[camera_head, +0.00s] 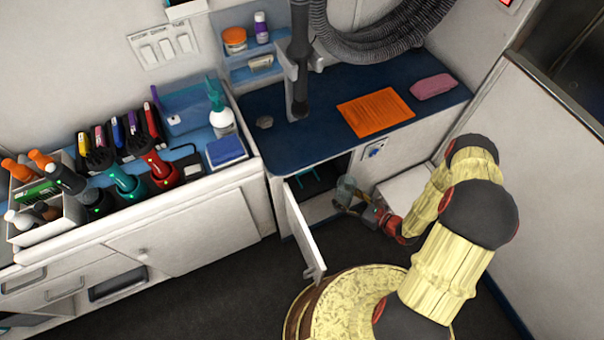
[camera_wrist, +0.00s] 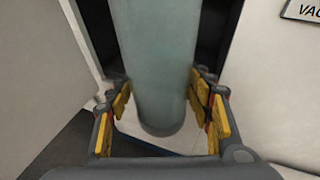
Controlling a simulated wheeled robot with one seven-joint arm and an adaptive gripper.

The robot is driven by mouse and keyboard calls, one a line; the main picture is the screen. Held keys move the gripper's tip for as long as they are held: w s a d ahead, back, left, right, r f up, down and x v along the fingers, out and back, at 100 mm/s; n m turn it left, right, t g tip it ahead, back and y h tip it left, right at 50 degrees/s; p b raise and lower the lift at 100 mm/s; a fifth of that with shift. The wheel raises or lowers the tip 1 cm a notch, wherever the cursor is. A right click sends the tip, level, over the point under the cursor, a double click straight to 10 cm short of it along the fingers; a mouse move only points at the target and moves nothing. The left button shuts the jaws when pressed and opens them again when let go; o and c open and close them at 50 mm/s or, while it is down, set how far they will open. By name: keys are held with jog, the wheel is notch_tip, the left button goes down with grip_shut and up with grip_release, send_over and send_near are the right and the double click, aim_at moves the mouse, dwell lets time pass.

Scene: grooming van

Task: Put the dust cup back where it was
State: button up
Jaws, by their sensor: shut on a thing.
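The dust cup (camera_wrist: 157,70) is a smoky grey-green cylinder, upright in the wrist view between the yellow pads of my gripper (camera_wrist: 160,98). My gripper is shut on it. In the head view, the small grey cup (camera_head: 345,188) shows in front of the open cabinet under the dark blue counter, with my gripper (camera_head: 352,200) around it. The cabinet opening (camera_head: 318,182) is dark, with something teal inside. Its white door (camera_head: 305,232) is swung outward to the left of the cup. The cup's top end is cut off in the wrist view.
A white box-like surface (camera_head: 405,192) stands right of the opening, close to my arm. The blue counter (camera_head: 290,135) bears an orange sheet (camera_head: 376,112) and a pink cloth (camera_head: 433,86). A grey hose (camera_head: 375,35) hangs above. Dark floor is clear left of the door.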

jog(key=w+a+b, duration=0.4)
jog(key=w+a, duration=0.8)
jog(key=shift+a+b, duration=0.1)
jog(key=shift+b, duration=0.25)
jog(key=shift+w+a+f+b, duration=0.1)
jog(key=shift+w+f+b, duration=0.05)
jog(key=shift+f+b, duration=0.2)
jog(key=shift+w+a+f+b, duration=0.15)
jog(key=shift+f+b, duration=0.1)
jog(key=shift+f, duration=0.2)
jog(key=shift+d+r, duration=0.1)
jog(key=shift+f, duration=0.2)
jog(key=shift+f, duration=0.35)
jog(key=o, duration=1.1)
jog(key=shift+o, duration=0.2)
